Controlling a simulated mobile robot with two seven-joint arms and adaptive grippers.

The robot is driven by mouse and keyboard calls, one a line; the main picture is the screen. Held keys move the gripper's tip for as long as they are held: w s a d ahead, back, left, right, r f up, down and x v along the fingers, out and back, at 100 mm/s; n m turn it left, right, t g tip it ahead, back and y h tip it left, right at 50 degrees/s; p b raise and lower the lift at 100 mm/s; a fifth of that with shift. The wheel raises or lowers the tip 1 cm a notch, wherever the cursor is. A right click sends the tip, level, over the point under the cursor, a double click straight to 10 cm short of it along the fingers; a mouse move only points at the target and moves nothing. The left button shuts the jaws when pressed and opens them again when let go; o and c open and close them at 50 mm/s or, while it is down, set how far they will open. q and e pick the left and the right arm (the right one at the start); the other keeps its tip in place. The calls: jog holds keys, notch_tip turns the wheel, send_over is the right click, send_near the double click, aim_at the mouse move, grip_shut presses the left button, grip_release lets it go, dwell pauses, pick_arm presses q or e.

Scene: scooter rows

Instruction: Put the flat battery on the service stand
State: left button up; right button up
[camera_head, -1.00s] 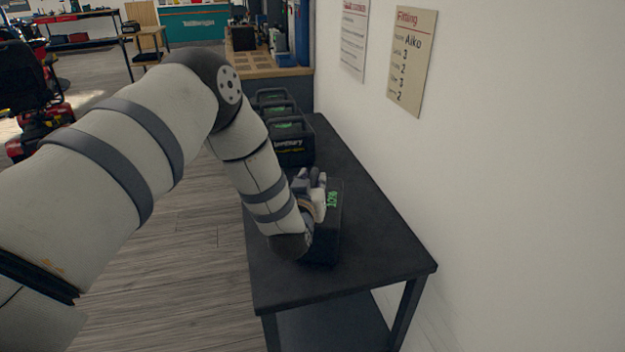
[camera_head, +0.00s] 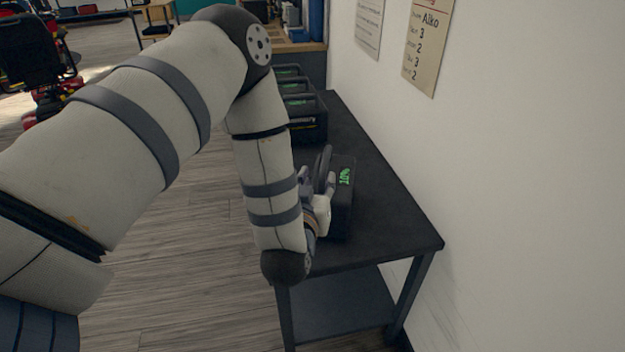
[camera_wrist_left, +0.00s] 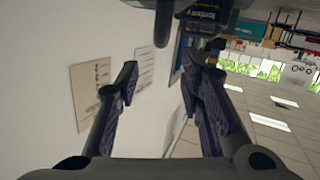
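A dark battery (camera_head: 343,200) with a green display that seems to read 10% and a raised handle stands on a dark table (camera_head: 385,235), near its front end. My left gripper (camera_head: 325,190) is at the left side of this battery, close to its handle; contact cannot be told. In the left wrist view my left gripper (camera_wrist_left: 162,85) has its fingers spread with nothing gripped between the tips. A dark rounded bar (camera_wrist_left: 162,25) shows beyond them, perhaps a handle. My right gripper is not in view. I cannot identify the service stand.
More dark batteries (camera_head: 307,125) with handles and green displays stand in a row farther back on the table. A white wall with a notice (camera_head: 428,45) runs along the table's right side. A red and black scooter (camera_head: 45,60) is at the far left. Open floor lies left of the table.

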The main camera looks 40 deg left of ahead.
pick_arm(q)
jog(key=s+d+f+g+h, duration=0.1)
jog(key=s+f, duration=0.1)
jog(key=f, duration=0.1)
jog(key=s+d+f+m+g+h, duration=0.1)
jog(key=s+f, duration=0.1)
jog(key=f, duration=0.1)
jog(key=s+d+f+m+g+h, duration=0.1)
jog(key=s+f, duration=0.1)
jog(key=f, duration=0.1)
jog(key=shift+d+f, duration=0.3)
jog(key=shift+d, duration=0.05)
jog(key=s+d+f+m+g+h, duration=0.25)
jog(key=s+f+g, duration=0.3)
jog(key=s, duration=0.75)
jog(key=s+d+f+m+g+h, duration=0.1)
jog(key=s+d+f+g, duration=0.35)
jog(key=s, duration=0.85)
jog(key=s+a+f+g, duration=0.1)
jog(key=s+g, duration=0.3)
jog(key=s, duration=0.7)
jog(key=shift+s+f+g, duration=0.3)
jog(key=shift+f+g, duration=0.05)
jog(key=shift+g, duration=0.05)
